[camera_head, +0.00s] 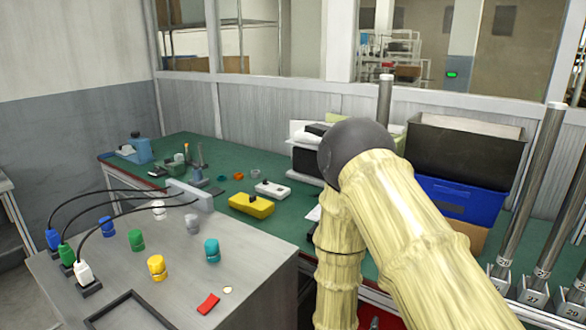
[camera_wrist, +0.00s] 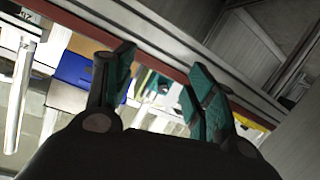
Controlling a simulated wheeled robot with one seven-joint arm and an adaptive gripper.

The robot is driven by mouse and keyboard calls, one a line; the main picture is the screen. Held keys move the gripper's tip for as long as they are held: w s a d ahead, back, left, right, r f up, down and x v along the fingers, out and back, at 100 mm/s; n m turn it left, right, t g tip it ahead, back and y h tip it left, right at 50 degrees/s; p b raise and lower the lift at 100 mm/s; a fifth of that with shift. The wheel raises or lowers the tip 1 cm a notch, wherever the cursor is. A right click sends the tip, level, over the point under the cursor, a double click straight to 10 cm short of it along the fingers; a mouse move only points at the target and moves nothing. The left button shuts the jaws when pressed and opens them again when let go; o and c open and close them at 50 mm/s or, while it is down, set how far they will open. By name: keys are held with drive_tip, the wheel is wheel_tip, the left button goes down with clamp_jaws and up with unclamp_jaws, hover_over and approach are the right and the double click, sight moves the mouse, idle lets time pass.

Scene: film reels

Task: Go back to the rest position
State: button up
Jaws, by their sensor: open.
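My gripper (camera_wrist: 160,90) shows in the wrist view with its two teal-padded fingers spread apart and nothing between them. Behind the fingers, the wrist view shows the edge of the workbench and blurred items on it, tilted in the picture. In the head view my arm, wrapped in a pale yellow cover with a dark round joint, stands at the right of centre. The gripper itself is not visible in the head view.
A grey cabinet (camera_head: 190,285) at the front left bears coloured knobs and cabled plugs. Behind it, a green workbench (camera_head: 215,160) holds a yellow device (camera_head: 251,206), a blue bin (camera_head: 460,200) and a dark bin (camera_head: 465,150). Metal tubes (camera_head: 535,185) stand at the right.

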drive_tip(key=s+d+f+n+g+y+p, duration=0.1)
drive_tip(key=s+d+f+g+y+p, duration=0.2)
drive_tip(key=s+f, duration=0.65)
drive_tip(key=s+d+f+n+g+y, duration=0.1)
drive_tip(key=s+f+g+y, duration=0.35)
drive_tip(key=s, duration=0.75)
drive_tip(key=s+f+g+p, duration=0.1)
drive_tip(key=s+g, duration=0.4)
drive_tip(key=s, duration=0.8)
drive_tip(key=shift+s+d+f+n+g, duration=0.2)
drive_tip(key=shift+d+f+n+g, duration=0.15)
drive_tip(key=shift+f+n, duration=0.1)
